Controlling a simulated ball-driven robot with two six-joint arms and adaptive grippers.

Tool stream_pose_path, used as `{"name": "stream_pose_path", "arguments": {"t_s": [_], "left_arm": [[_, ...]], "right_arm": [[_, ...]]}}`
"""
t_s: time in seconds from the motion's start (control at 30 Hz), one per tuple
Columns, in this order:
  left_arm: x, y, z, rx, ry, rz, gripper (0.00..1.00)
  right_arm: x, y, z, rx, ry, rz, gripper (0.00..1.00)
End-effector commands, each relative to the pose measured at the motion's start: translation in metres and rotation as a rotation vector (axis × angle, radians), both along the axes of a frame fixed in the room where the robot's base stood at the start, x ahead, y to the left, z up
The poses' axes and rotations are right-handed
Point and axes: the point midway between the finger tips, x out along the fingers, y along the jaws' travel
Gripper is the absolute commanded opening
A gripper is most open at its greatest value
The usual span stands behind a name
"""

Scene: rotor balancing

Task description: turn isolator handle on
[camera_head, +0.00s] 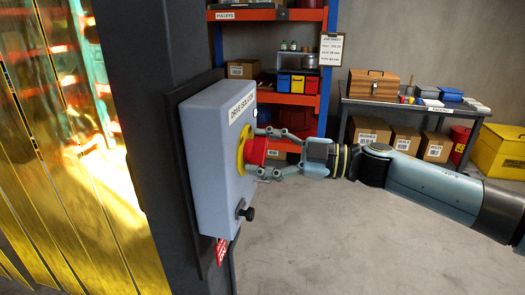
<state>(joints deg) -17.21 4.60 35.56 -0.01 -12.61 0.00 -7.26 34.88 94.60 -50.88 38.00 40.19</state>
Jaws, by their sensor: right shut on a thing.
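The grey isolator box (212,150) is fixed to a dark post and bears a "DRIVE ISOLATOR" label. Its red isolator handle (257,151) sticks out of a yellow plate (242,150) on the box's right-hand face. My right gripper (262,152), its arm coming in from the right, is shut on the red handle, with one finger above it and one below. The fingers hide part of the handle, and I cannot tell its turn position. My left gripper is not in view.
A black knob (246,213) juts from the box's lower part, with a red tag (221,251) below it. Yellow translucent strips (75,150) hang at left. Shelves (268,15) and a bench (410,105) stand behind. The floor at lower middle is clear.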

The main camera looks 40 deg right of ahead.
Motion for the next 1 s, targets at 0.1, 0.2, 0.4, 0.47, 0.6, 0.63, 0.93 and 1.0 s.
{"name": "stream_pose_path", "arguments": {"t_s": [0.1,0.2,0.4,0.47,0.6,0.63,0.93,1.0], "left_arm": [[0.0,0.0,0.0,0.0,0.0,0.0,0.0],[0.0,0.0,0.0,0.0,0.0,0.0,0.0],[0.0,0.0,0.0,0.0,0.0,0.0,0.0],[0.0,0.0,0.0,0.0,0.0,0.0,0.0],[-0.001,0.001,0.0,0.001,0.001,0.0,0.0],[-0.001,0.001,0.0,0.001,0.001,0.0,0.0],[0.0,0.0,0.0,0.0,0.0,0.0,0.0],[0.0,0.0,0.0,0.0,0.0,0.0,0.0]], "right_arm": [[-0.001,-0.001,-0.003,0.001,0.007,-0.001,0.67],[-0.001,0.0,-0.002,0.001,0.005,-0.001,0.8],[0.0,0.0,-0.001,0.0,0.003,-0.001,0.85],[0.0,0.0,-0.001,-0.001,0.002,-0.001,0.85],[-0.004,-0.003,-0.002,-0.002,0.004,0.0,0.85],[-0.006,-0.005,-0.002,-0.003,0.003,0.0,0.85],[-0.049,-0.041,-0.003,-0.007,0.009,0.003,0.85],[-0.058,-0.049,-0.003,-0.006,0.01,0.002,0.85]]}}
